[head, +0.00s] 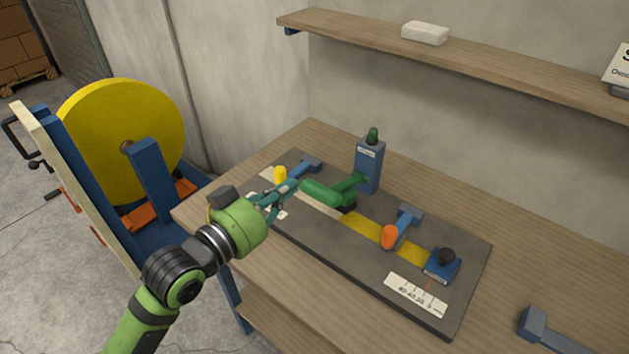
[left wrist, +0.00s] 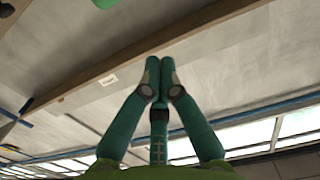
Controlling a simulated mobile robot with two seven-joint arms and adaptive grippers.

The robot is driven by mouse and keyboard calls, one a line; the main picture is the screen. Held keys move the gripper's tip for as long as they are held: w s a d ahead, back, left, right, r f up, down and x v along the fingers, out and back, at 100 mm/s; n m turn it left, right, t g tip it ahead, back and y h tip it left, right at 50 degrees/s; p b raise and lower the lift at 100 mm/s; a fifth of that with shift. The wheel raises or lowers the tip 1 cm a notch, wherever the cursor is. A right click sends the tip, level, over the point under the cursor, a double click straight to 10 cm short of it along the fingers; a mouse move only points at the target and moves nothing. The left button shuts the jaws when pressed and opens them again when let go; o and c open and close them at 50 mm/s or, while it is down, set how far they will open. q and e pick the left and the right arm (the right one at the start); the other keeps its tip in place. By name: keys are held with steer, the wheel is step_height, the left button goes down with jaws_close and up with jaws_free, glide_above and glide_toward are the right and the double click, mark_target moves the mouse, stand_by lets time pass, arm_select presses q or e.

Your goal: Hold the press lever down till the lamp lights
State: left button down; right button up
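The press lever has a thick green handle (head: 322,193) joined by a green arm to a blue-grey post (head: 368,168) on the dark board (head: 330,245). The small lamp (head: 373,134) on top of the post is dark green and looks unlit. My left gripper (head: 291,186) is at the left end of the handle; I cannot tell whether it touches it. In the left wrist view, its fingertips (left wrist: 160,62) are together with nothing visible between them. A green end of something shows at that view's top edge; I cannot tell what. My right gripper is not in view.
A yellow-tipped clamp (head: 280,174), an orange-tipped clamp (head: 390,236) and a black-knobbed blue block (head: 443,265) stand on the board around a yellow strip (head: 362,228). A yellow roll (head: 115,140) is at left. A shelf (head: 480,58) overhangs the back.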

arm_select(q)
steer(key=p, duration=0.3)
glide_above(315, 189)
steer(key=w, duration=0.1)
steer(key=shift+d+f, duration=0.1)
steer(key=shift+d, duration=0.35)
steer(key=f, duration=0.3)
steer(key=shift+s+a+f+p, duration=0.2)
steer(key=shift+s+a+p, duration=0.15)
steer(key=shift+s, duration=0.05)
steer(key=shift+s+a+f, duration=0.15)
steer(key=shift+s+f, duration=0.05)
steer(key=shift+f, duration=0.1)
steer(key=shift+w, duration=0.1)
steer(key=shift+f, duration=0.1)
